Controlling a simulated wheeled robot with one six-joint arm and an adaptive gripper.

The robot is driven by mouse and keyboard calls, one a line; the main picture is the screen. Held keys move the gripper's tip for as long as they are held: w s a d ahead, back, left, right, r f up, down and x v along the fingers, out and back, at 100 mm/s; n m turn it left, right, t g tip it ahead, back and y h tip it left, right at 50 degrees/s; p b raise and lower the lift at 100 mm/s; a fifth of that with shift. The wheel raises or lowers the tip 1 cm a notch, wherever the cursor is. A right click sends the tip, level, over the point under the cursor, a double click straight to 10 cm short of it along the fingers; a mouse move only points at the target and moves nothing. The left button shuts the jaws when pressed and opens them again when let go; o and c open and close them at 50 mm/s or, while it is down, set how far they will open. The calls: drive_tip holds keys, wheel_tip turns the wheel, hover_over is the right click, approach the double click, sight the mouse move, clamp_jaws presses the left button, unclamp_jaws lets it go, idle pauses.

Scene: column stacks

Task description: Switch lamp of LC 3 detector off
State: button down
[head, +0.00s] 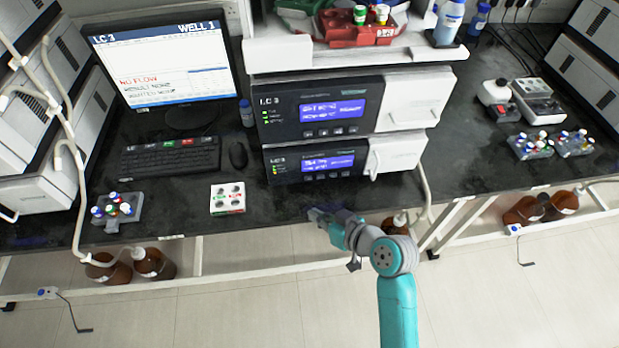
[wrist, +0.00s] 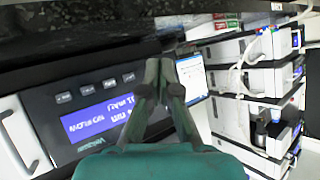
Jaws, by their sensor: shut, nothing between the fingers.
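The LC 3 stack stands at the centre of the bench in the head view. Its upper module (head: 285,110) and lower module (head: 280,172) each have a lit blue display, a row of buttons and small green lights; I cannot tell which is the detector. My gripper (head: 313,213) is shut and empty, in front of and below the lower module, near the bench's front edge. In the wrist view, which is upside down, the closed fingertips (wrist: 160,64) are in front of a module's panel with a blue display (wrist: 95,122) and buttons (wrist: 87,91). They appear apart from the buttons.
A monitor (head: 162,60) titled LC 3 reads "NO FLOW". A keyboard (head: 170,157), mouse (head: 238,155) and small white button box (head: 228,198) lie left of the stack. A vial rack (head: 117,211) stands further left. Brown bottles (head: 155,263) sit below the bench.

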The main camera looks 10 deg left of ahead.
approach(302, 181)
drive_tip(key=shift+w+a+f, duration=0.3)
drive_tip(key=shift+a+f, duration=0.45)
drive_tip(key=shift+a, duration=0.15)
drive_tip(key=shift+w+a+f, duration=0.35)
drive_tip(key=shift+a+f, duration=0.45)
drive_tip(key=shift+a, duration=0.05)
drive_tip(key=shift+w, duration=0.1)
drive_tip(key=shift+w+a, duration=0.15)
drive_tip(key=shift+w, duration=0.15)
drive_tip(key=shift+w+a, duration=0.1)
drive_tip(key=shift+w, duration=0.3)
idle(0.8)
drive_tip(key=shift+s, duration=0.2)
drive_tip(key=shift+s+d, duration=0.25)
drive_tip(key=shift+s, duration=0.4)
drive_tip(key=shift+s, duration=0.1)
drive_tip(key=shift+s+d, duration=0.25)
drive_tip(key=shift+s, duration=0.5)
drive_tip(key=shift+s+d, duration=0.2)
drive_tip(key=shift+s, duration=0.6)
drive_tip(key=shift+s+d, duration=0.25)
drive_tip(key=shift+s, duration=0.5)
